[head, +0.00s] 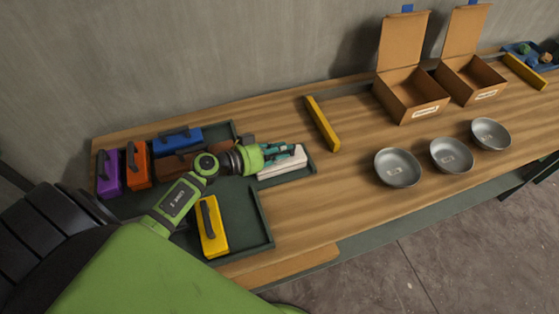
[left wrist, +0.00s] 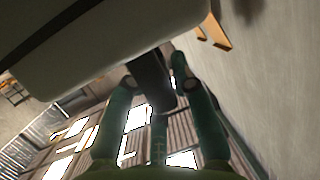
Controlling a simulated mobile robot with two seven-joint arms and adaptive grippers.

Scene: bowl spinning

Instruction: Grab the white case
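The white case (head: 283,168) lies at the right end of the dark tray in the head view, partly hidden under my left gripper (head: 290,152). In the left wrist view the white case (left wrist: 110,55) fills the upper left, with its dark handle (left wrist: 150,78) pointing toward the palm. The fingers of my left gripper (left wrist: 154,85) stand on either side of the handle, apart from each other. They look open, and firm contact is not visible. My right gripper is not in view.
The dark tray (head: 268,220) also holds purple (head: 108,175), orange (head: 138,164), blue (head: 178,138) and yellow (head: 213,228) cases, plus a brown one by my wrist. A yellow bar (head: 323,124), several grey bowls (head: 397,168) and open cardboard boxes (head: 410,95) stand to the right.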

